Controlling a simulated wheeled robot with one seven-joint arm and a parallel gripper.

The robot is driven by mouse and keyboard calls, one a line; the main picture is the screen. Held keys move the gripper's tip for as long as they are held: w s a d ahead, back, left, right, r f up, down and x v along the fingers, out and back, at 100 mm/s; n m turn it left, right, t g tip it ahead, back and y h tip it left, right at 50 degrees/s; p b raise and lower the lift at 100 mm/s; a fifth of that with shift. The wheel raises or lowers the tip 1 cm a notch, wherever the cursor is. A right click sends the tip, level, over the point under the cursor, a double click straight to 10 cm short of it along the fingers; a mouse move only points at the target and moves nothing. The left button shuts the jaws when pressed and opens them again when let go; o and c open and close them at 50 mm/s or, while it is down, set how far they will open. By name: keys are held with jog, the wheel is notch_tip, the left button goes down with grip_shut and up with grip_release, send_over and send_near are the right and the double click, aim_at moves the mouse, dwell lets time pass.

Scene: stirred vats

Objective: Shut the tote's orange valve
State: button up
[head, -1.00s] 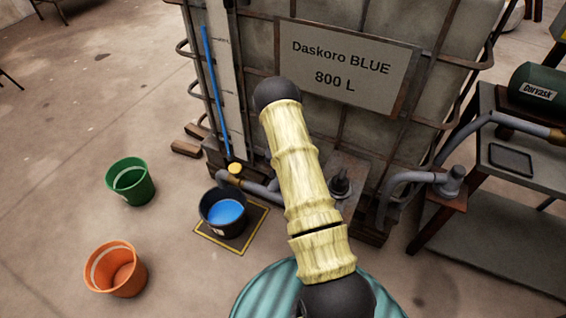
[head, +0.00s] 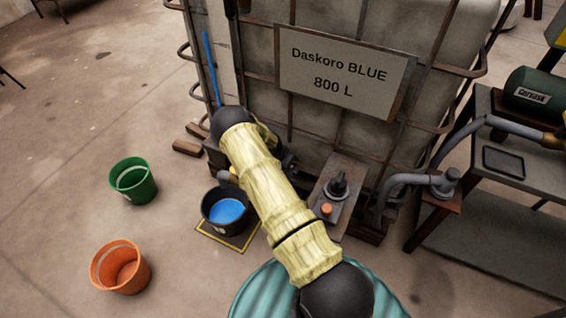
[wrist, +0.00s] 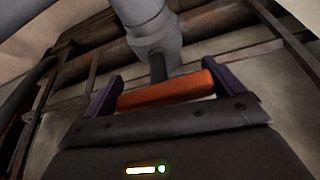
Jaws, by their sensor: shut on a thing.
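The tote (head: 445,25) is a pale caged tank with a sign reading "Daskoro BLUE 800 L". In the wrist view, the valve's orange handle (wrist: 168,92) lies crosswise, slightly tilted, in front of a grey pipe body (wrist: 150,30) with a dark stem. My gripper (wrist: 161,86) has its two purple fingers at the ends of this handle and is shut on it. In the head view my arm hides the gripper and the valve. A black bucket (head: 211,222) holding blue liquid stands on a yellow-edged mat (head: 213,238) below the tote's outlet.
A green bucket (head: 133,182) and an orange bucket (head: 120,267) stand on the floor at left. Right of my arm is a plate with a dark knob (head: 339,185) and an orange button (head: 327,209). A grey hose (head: 400,180) and a metal bench (head: 500,160) are at right.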

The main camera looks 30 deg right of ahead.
jog(key=shift+m, duration=0.4)
jog(key=o, duration=0.7)
jog(key=shift+c, duration=0.2)
jog(key=p+v, duration=0.2)
jog(key=v, duration=1.5)
jog(key=shift+w+a+r+p, duration=0.15)
jog(key=shift+w+r+p, duration=0.1)
jog(key=shift+w+p, duration=0.15)
